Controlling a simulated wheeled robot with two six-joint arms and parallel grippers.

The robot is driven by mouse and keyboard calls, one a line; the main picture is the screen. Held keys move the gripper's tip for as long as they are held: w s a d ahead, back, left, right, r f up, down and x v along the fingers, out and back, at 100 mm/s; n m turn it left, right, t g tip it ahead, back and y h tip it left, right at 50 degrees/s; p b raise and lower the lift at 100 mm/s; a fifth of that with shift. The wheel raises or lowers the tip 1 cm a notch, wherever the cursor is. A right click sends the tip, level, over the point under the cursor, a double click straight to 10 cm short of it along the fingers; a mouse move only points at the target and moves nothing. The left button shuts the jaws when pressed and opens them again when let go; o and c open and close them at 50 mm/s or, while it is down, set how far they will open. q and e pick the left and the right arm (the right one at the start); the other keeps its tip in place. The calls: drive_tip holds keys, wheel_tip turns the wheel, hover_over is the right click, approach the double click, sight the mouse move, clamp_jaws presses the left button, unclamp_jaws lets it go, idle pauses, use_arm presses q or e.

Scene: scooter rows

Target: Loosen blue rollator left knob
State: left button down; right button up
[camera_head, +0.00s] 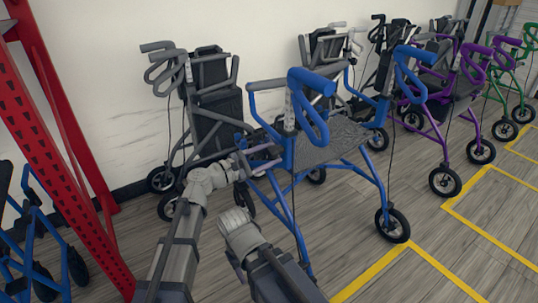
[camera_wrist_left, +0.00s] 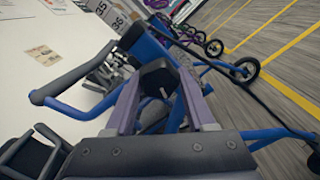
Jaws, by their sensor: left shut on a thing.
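The blue rollator (camera_head: 371,170) stands in the middle of the head view, with blue handles and a dark seat. My left gripper (camera_head: 268,155) reaches its left upright from the left. In the left wrist view, a black knob (camera_wrist_left: 158,78) with a small pale mark sits between the two purple-grey fingers of my left gripper (camera_wrist_left: 158,92), which are shut on it.
A grey rollator (camera_head: 213,100) stands behind, by the white wall. Purple (camera_head: 467,85) and green (camera_head: 527,65) rollators stand to the right. A red rack post (camera_head: 60,150) and another blue frame (camera_head: 35,225) are at left. Yellow-lined floor (camera_head: 405,270) is open at front right.

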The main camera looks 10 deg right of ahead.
use_arm(q)
drive_tip(key=shift+f+n, duration=0.1)
drive_tip(key=shift+n, duration=0.9)
drive_tip(key=shift+c, duration=1.2)
unclamp_jaws()
drive_tip(key=v, duration=0.8)
